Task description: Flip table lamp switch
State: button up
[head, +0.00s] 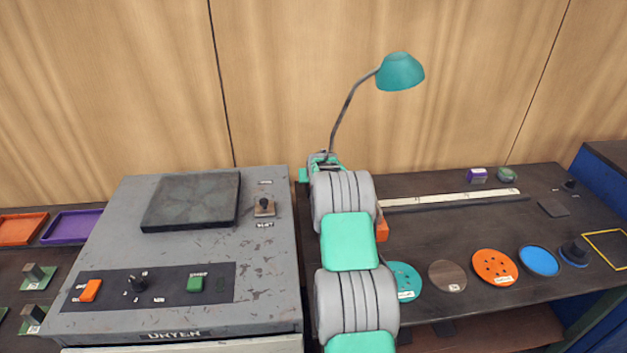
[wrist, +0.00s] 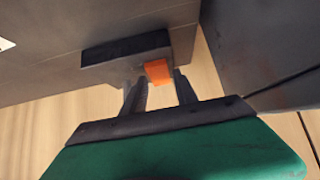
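The table lamp has a teal shade (head: 400,72) on a thin bent grey stem (head: 347,108) at the back of the workbench. My arm hides its base in the head view. My gripper (head: 322,162) is near the foot of the stem, mostly hidden behind my own arm. In the wrist view, an orange switch (wrist: 157,71) sits on a dark plate (wrist: 125,51) on a grey body. My gripper's fingers (wrist: 159,88) stand apart, one on each side of the switch's lower edge. I cannot tell whether they touch it.
A grey dryer (head: 262,285) with an orange button (head: 91,290) and a green button (head: 194,284) stands left of my arm. An orange item (head: 382,229) shows beside my arm. Several round discs lie along the bench front. A pale strip (head: 450,197) lies behind them.

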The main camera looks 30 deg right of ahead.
grip_shut()
jog(key=shift+w+b, duration=0.1)
jog(key=shift+b, duration=0.2)
jog(key=shift+w+d+g+y+b, duration=0.15)
jog(key=shift+g+y+b, duration=0.15)
jog(key=shift+g+b, duration=0.3)
jog(key=shift+w+r+g+y, duration=0.1)
jog(key=shift+r+g+y, duration=0.2)
jog(key=shift+g, duration=0.2)
jog(key=shift+g+p, duration=0.3)
jog(key=shift+p, duration=0.15)
jog(key=shift+f, duration=0.1)
jog(key=shift+o, duration=1.8)
grip_release()
